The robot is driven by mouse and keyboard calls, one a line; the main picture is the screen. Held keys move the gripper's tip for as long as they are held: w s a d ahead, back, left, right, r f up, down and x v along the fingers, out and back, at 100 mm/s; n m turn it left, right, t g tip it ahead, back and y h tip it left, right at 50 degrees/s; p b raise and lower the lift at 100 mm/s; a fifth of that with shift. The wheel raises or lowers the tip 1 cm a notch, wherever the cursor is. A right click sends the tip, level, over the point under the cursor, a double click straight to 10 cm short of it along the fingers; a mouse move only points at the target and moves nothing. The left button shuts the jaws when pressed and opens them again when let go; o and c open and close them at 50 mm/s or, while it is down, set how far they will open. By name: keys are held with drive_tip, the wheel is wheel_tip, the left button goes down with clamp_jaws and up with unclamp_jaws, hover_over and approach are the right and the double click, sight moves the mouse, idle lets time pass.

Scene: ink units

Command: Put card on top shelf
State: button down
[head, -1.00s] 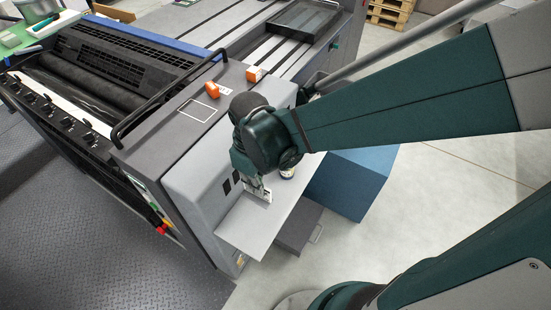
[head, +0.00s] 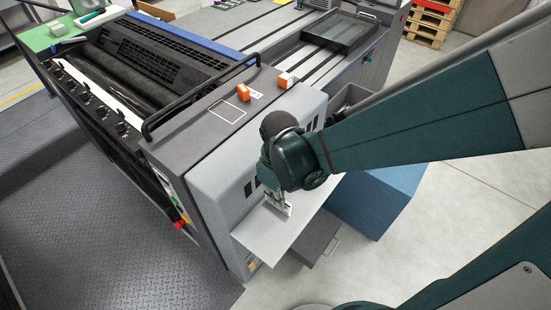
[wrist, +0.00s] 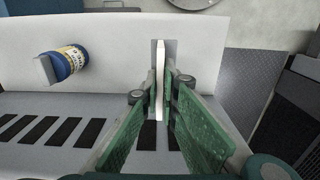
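A white card (wrist: 160,80) stands upright, edge-on, between the green fingers of my gripper (wrist: 162,95) in the wrist view. The fingers look closed on its two sides. Whether the card's lower edge touches the shelf is hard to tell. The machine's flat top (head: 205,125) lies above this shelf and carries a white square outline.
A blue labelled jar (wrist: 70,60) is on the side shelf, left of the card in the wrist view. A blue block (head: 375,200) stands right of the shelf.

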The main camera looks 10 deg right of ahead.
sight(278, 209)
drive_tip(key=shift+f+b, duration=0.3)
drive_tip(key=shift+f, duration=1.4)
drive_tip(key=shift+f, duration=0.15)
drive_tip(key=shift+f+b, duration=0.55)
drive_tip(key=shift+f, duration=1.4)
drive_tip(key=shift+f, duration=0.15)
drive_tip(key=c, duration=2.6)
unclamp_jaws()
drive_tip(key=shift+r, duration=0.2)
drive_tip(key=shift+r+p, duration=1.45)
drive_tip(key=shift+r, duration=4.55)
